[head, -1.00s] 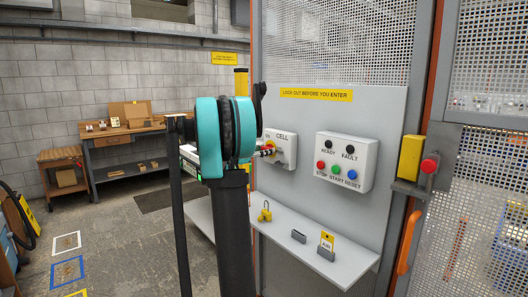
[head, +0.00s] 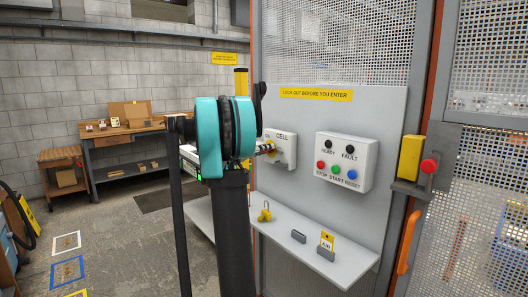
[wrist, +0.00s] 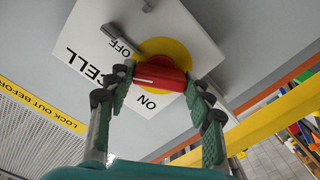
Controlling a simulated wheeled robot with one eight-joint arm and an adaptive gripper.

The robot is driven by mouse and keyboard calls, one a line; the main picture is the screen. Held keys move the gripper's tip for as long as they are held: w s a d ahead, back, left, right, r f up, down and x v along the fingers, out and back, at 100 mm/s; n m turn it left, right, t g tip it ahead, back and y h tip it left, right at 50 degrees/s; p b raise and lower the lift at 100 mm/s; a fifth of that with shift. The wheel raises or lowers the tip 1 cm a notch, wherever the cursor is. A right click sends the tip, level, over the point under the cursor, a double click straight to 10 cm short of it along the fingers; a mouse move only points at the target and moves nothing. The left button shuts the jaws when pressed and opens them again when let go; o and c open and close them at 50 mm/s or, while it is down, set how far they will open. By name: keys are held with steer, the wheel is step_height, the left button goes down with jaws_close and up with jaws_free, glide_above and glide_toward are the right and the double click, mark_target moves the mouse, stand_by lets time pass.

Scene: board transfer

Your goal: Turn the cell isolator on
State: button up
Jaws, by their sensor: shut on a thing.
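The cell isolator is a white box (head: 286,151) marked CELL on the grey panel, left of the button box. In the wrist view, its red handle (wrist: 162,75) sits on a yellow disc (wrist: 168,50). The OFF label (wrist: 121,47) and ON label (wrist: 148,101) are beside the disc. The handle's white mark faces the side with these labels, between the two. My gripper (wrist: 160,80) is shut on the red handle, one green-padded finger at each end. In the head view, my arm hides most of the gripper and part of the box.
A button box (head: 346,162) with lamps and buttons is to the right on the panel. Below, a shelf (head: 335,265) carries a yellow padlock (head: 265,212) and a yellow tag (head: 326,241). A mesh gate with an orange handle (head: 408,242) stands at the right.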

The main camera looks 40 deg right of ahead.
steer(key=n, duration=1.1)
steer(key=shift+n, duration=0.6)
steer(key=o, duration=1.1)
steer(key=shift+o, duration=0.2)
steer(key=s+a, duration=0.1)
steer(key=a, duration=1.1)
